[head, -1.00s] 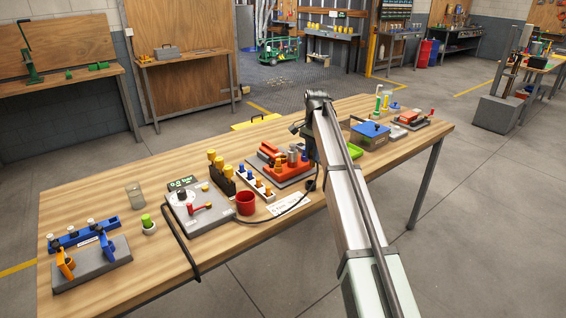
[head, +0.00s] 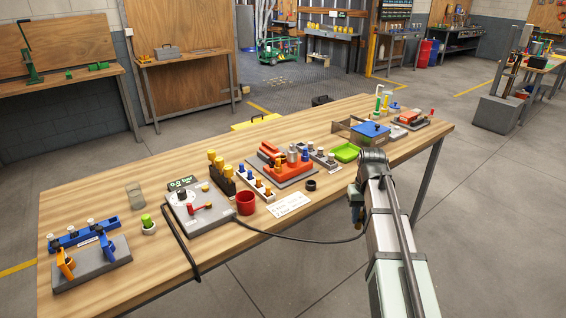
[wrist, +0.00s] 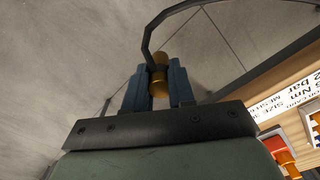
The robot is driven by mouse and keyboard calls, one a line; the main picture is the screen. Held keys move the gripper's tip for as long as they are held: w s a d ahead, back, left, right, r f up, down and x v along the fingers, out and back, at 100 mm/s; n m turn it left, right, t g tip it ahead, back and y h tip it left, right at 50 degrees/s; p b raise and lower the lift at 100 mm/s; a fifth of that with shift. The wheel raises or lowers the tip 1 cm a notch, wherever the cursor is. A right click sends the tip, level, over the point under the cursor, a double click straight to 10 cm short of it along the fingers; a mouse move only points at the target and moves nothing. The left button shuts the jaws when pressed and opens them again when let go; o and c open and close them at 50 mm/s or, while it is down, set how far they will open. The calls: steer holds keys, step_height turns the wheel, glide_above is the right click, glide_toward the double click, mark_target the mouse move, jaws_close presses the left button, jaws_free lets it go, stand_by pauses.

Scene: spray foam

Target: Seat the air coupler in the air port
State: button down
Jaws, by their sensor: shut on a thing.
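My gripper (head: 357,205) is shut on the brass-coloured air coupler (wrist: 160,76), held between two blue-grey fingers in the wrist view. A black hose (wrist: 147,45) runs from the coupler. In the head view my gripper hangs at the table's front edge, right of the middle, with the hose (head: 300,238) trailing left to a grey box (head: 200,207) with a green display. The coupler is small and partly hidden in the head view. I cannot tell which opening is the air port. A black ring-like piece (head: 310,185) stands on the table left of my gripper.
An orange-red fixture (head: 283,165) with metal cylinders stands behind the black ring. The wooden tabletop (head: 325,207) near the card is clear.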

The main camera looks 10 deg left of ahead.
steer(key=s+d+f+m, duration=0.2)
steer(key=s+d, duration=0.1)
steer(key=d, duration=0.7)
steer(key=w+a+r+m, duration=0.2)
steer(key=w+a+r, duration=0.3)
steer(key=w+a, duration=0.65)
steer(key=w+a+r+m, duration=0.3)
steer(key=w+a+r, duration=0.35)
steer(key=a, duration=0.75)
steer(key=w+a+r+m, duration=0.2)
steer(key=w+a+r, duration=0.2)
steer(key=w+a, duration=0.8)
steer(key=w+a+m, duration=0.1)
steer(key=w+m, duration=0.4)
steer(key=m, duration=0.2)
step_height(320, 180, down, 10)
steer(key=shift+f, duration=0.15)
steer(key=shift+f, duration=0.15)
steer(key=c, duration=1.2)
jaws_free()
steer(key=shift+c, duration=0.2)
